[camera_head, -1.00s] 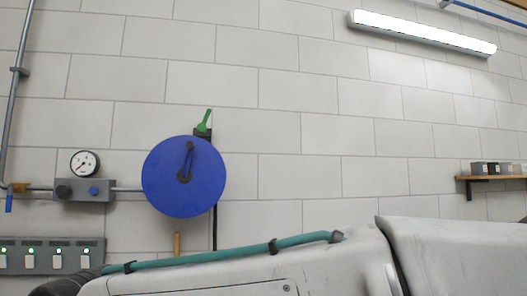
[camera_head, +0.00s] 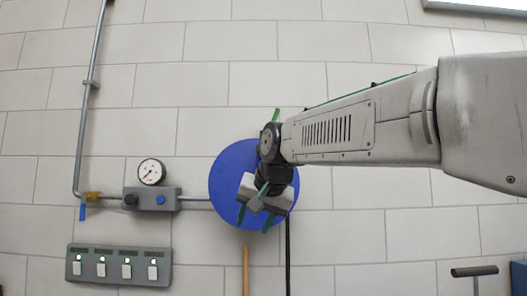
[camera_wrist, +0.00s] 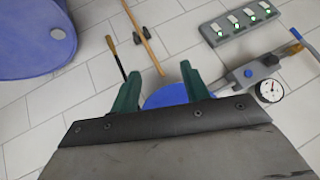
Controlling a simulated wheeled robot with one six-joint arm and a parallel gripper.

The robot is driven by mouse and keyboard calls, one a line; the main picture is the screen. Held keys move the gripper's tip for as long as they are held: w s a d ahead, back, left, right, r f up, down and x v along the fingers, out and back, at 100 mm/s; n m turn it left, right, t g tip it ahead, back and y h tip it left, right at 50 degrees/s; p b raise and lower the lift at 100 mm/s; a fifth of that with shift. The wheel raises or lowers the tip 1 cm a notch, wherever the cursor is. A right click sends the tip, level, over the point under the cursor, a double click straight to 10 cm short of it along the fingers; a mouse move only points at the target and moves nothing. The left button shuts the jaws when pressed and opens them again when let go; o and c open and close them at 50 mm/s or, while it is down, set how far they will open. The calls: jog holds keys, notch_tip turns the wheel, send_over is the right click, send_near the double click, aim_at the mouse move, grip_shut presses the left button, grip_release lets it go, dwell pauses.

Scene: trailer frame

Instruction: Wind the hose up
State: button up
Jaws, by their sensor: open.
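The blue reel (camera_head: 228,165) is mounted on the wall, its right part and its black crank hidden behind my arm and gripper. A little of the reel shows between my fingers in the wrist view (camera_wrist: 166,96). A black hose (camera_head: 288,255) hangs straight down below the reel's right side. In the wrist view a black length with a yellowish tip (camera_wrist: 115,55) appears to be its end.
A gauge (camera_head: 152,171) and grey valve block (camera_head: 165,199) are left of the reel. A grey switch panel (camera_head: 118,265) is lower left. A wooden stick (camera_head: 246,270) hangs below the reel. A blue drum (camera_wrist: 35,40) shows in the wrist view.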

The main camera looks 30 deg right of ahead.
aim_at(260, 150)
jog(key=w+d+r+m+t+h, duration=0.1)
jog(key=w+d+r+m+t, duration=0.1)
jog(key=w+d+r, duration=0.35)
jog(key=w+d+r+m+t+h, duration=0.1)
jog(key=w+d+r+m+t, duration=0.15)
jog(key=r, duration=0.65)
jog(key=w+d+r+m+t+h, duration=0.1)
jog(key=w+d+r, duration=0.35)
jog(key=r, duration=0.25)
jog(key=shift+m, duration=0.25)
jog(key=x, duration=0.4)
jog(key=r+x, duration=0.1)
jog(key=x, duration=0.1)
jog(key=shift+w+f, duration=0.1)
jog(key=shift+w, duration=0.35)
jog(key=shift+w+d+f, duration=0.15)
jog(key=shift+w, duration=0.45)
grip_shut()
